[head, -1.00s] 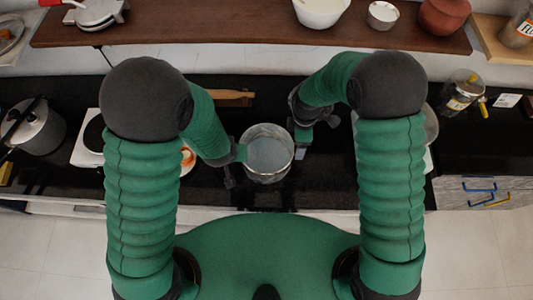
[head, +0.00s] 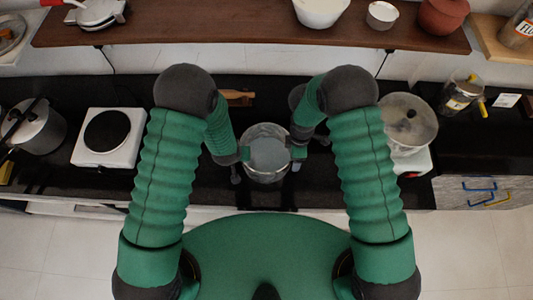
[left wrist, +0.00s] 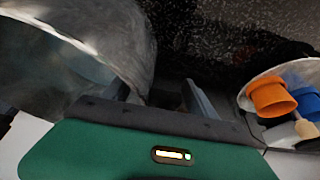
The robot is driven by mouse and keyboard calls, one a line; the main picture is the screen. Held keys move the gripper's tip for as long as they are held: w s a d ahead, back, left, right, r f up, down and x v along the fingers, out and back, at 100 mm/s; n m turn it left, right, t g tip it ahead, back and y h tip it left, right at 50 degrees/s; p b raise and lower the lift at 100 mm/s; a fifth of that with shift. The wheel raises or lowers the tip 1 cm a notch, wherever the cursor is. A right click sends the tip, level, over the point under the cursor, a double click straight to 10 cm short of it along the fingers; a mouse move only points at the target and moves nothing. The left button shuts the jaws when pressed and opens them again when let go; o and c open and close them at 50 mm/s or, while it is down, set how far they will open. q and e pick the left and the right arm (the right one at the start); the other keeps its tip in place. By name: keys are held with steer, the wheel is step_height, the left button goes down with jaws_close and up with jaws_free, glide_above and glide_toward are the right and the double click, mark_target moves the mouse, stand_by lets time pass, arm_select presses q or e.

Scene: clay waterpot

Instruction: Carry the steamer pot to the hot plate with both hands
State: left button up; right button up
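The steamer pot (head: 268,153), a round grey metal pot with an open top, stands on the dark counter between my two grippers. My left gripper (head: 238,157) is at its left side and my right gripper (head: 298,153) at its right side. In the left wrist view, the pot (left wrist: 60,60) fills the left. The left gripper's fingers (left wrist: 160,95) are apart there, with the pot's wall edge partly between them and a gap beside the right finger. The right fingers are too small to read. The white hot plate (head: 83,155) with a black disc stands left of the pot.
A lidded pot (head: 34,127) stands at the far left. A wooden shelf (head: 220,32) runs along the back. The left wrist view shows a container with orange-capped items (left wrist: 272,97).

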arm_select(q)
steer(key=c, duration=1.2)
arm_select(e)
steer(key=c, duration=1.2)
arm_select(q)
jaws_close()
arm_select(e)
jaws_close()
steer(key=shift+w, duration=0.1)
